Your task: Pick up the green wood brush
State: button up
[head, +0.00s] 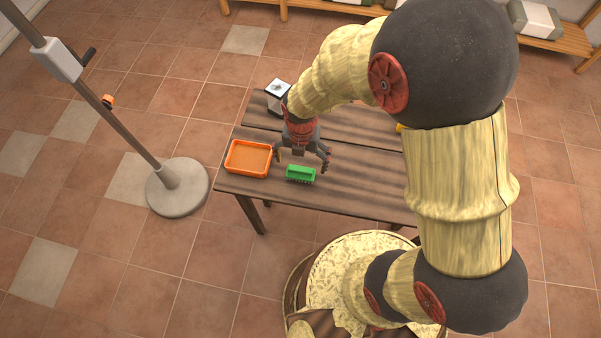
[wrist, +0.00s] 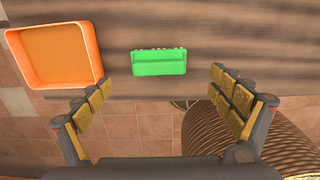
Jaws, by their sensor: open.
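The green wood brush (head: 300,174) lies on the wooden table near its front edge, just right of the orange tray. In the wrist view the brush (wrist: 159,62) is a green block with a row of pale bristles along its upper edge. My gripper (head: 302,161) is above the table, over and slightly behind the brush in the head view. In the wrist view my gripper (wrist: 155,92) has its fingers spread wide, with the brush ahead of the gap between them. The fingers are apart from the brush and hold nothing.
The orange tray (head: 229,171) stands at the table's left; it also shows in the wrist view (wrist: 97,60). A small black-and-white device (head: 277,90) is at the table's back left. A pole on a round base (head: 178,196) stands left of the table. Bare table (head: 365,183) lies right of the brush.

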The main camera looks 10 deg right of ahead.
aim_at(301, 169)
notch_tip(301, 169, down, 6)
jog(key=shift+w+a+f+b, duration=0.1)
jog(key=shift+w+b, duration=0.05)
jog(key=shift+b, duration=0.9)
jog(key=shift+c, duration=1.2)
jog(key=c, duration=0.6)
jog(key=shift+s, duration=0.25)
jog(key=c, duration=0.7)
